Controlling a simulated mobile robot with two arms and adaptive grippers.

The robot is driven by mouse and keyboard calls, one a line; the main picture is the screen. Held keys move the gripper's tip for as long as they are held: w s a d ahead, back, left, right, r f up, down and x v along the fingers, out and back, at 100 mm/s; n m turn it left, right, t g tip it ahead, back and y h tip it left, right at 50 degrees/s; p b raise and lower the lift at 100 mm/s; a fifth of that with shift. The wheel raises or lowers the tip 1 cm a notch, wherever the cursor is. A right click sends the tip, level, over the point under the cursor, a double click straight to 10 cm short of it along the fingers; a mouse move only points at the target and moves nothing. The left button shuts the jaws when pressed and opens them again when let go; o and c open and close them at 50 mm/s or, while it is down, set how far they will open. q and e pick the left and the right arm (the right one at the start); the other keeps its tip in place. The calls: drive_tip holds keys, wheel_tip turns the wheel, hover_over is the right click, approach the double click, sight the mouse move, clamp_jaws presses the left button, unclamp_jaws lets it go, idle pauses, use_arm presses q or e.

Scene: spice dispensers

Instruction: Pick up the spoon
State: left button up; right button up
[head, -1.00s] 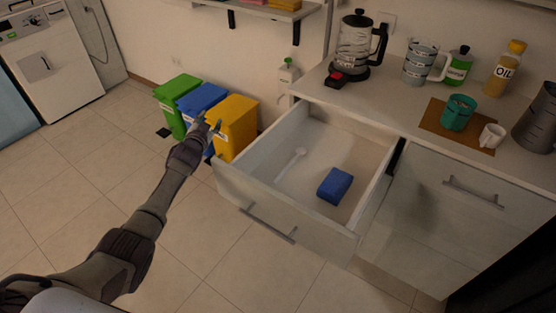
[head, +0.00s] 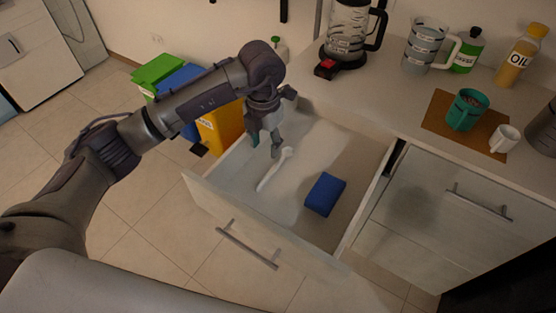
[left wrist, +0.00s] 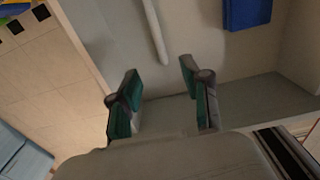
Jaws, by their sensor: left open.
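The white spoon (head: 272,170) lies on the floor of the open drawer (head: 262,236), left of a blue block. In the left wrist view, part of the spoon (left wrist: 155,30) shows as a pale handle running down from the top edge. My left gripper (head: 265,148) points down over the back left part of the drawer, close to one end of the spoon. In the left wrist view its two green-padded fingers (left wrist: 160,80) are apart with nothing between them, and the spoon lies beyond their tips. My right gripper is not in view.
The blue block (head: 325,194) lies in the drawer to the right of the spoon. The counter (head: 400,100) behind bears a coffee press (head: 350,35), a jug (head: 425,48) and cups. A yellow bin (head: 220,128) stands left of the drawer.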

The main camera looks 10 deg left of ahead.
use_arm(q)
hover_over(266, 178)
wheel_tip(266, 178, down, 8)
drive_tip(key=shift+d+r, duration=0.1)
drive_tip(key=shift+f+p, duration=0.55)
drive_tip(key=shift+f, duration=2.15)
clamp_jaws()
